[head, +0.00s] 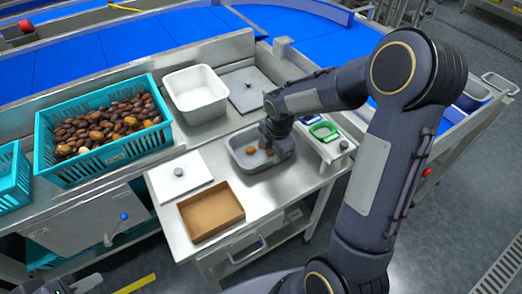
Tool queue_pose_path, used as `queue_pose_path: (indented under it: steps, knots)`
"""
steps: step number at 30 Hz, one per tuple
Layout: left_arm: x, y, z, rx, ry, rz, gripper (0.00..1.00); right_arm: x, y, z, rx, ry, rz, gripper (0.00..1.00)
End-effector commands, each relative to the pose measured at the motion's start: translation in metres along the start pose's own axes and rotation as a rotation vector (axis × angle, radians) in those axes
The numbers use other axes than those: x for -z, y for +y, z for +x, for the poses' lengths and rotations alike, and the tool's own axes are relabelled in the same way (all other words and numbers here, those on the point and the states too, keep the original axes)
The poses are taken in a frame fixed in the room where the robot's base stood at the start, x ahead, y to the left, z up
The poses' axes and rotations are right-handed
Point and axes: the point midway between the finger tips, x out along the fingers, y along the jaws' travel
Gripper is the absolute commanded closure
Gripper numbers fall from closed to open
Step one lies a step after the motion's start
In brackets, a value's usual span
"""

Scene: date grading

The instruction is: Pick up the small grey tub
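A small grey tub (236,160) stands on the steel side table, with a few brown dates visible inside it. My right gripper (268,149) points down over the right part of the tub. Its wrist and body cover that part of the tub and its far right rim. The fingers are dark and small here, so I cannot tell whether they are open or touching the tub. A dark part at the bottom left corner looks like my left gripper (62,289); it is mostly cut off by the frame edge, far from the tub.
A teal crate of dates (110,158) and a white tub (197,98) stand behind. A blue conveyor (120,45) runs behind.

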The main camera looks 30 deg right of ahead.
Motion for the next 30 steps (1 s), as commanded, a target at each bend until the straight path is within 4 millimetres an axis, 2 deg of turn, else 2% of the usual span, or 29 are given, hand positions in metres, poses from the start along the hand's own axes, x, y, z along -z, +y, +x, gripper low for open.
queue_pose_path:
  steps: [7, 16, 17, 23, 30]
  knots:
    - [0.001, 0.001, -0.001, 0.0, 0.0, 0.0, 0.71, -0.004, 0.004, 0.036, 0.002, 0.0, 0.0, 0.71]
    - [0.001, 0.001, -0.001, 0.0, 0.0, 0.0, 0.71, -0.004, 0.004, 0.042, -0.001, 0.0, 0.001, 0.71]
    - [0.001, 0.001, -0.001, 0.0, 0.0, 0.0, 0.71, -0.004, 0.004, 0.042, -0.001, 0.0, 0.001, 0.72]
    - [0.001, 0.001, -0.001, 0.0, 0.0, 0.0, 0.71, -0.004, 0.004, 0.042, 0.0, 0.0, 0.002, 0.98]
    - [0.001, 0.001, -0.001, 0.0, 0.0, 0.0, 0.71, -0.004, 0.004, 0.042, -0.001, 0.0, 0.002, 1.0]
